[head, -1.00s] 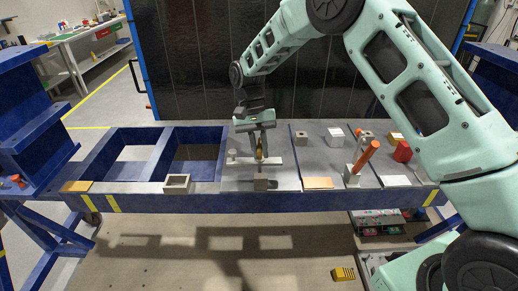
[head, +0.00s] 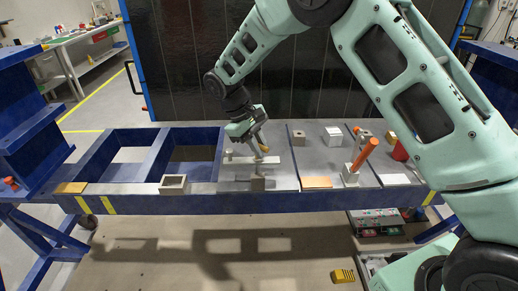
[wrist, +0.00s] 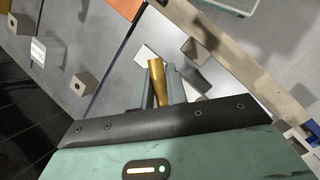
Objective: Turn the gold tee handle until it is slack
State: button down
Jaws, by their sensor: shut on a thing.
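The gold tee handle (wrist: 157,75) shows in the wrist view between the two fingers of my gripper (wrist: 163,88), which is shut on it. In the head view the gold handle (head: 264,148) is a small spot at the tip of my gripper (head: 261,142), low over the grey plate of the bench. A pale flat bar (head: 250,160) lies under the handle. The lower part of the handle and its joint with the jig are hidden by the fingers.
To the right stand an orange-handled piece (head: 365,155), a red piece (head: 400,150) and several small blocks. A hollow square block (head: 173,184) sits left, beside open blue frame bays.

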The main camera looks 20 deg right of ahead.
jog(key=n+t, duration=0.1)
jog(key=n, duration=0.1)
jog(key=n+t+b, duration=0.1)
jog(key=n, duration=0.3)
jog(key=shift+w+d+t+h, duration=0.15)
jog(key=shift+w+t+h, duration=0.1)
jog(key=shift+t+h, duration=0.15)
jog(key=n+t, duration=0.1)
jog(key=n, duration=0.2)
jog(key=n+t+b, duration=0.1)
jog(key=n, duration=0.2)
jog(key=shift+w+r+n+t+y, duration=0.1)
jog(key=shift+w+n+t+y, duration=0.1)
jog(key=shift+n+t+y, duration=0.15)
jog(key=n, duration=0.2)
jog(key=n+t+y, duration=0.1)
jog(key=n, duration=0.1)
jog(key=shift+w+n+y, duration=0.15)
jog(key=shift+n+y, duration=0.1)
jog(key=shift+n+t+y+p, duration=0.3)
jog(key=shift+n+t+y, duration=0.25)
jog(key=shift+n, duration=1.15)
jog(key=c, duration=1.4)
grip_release()
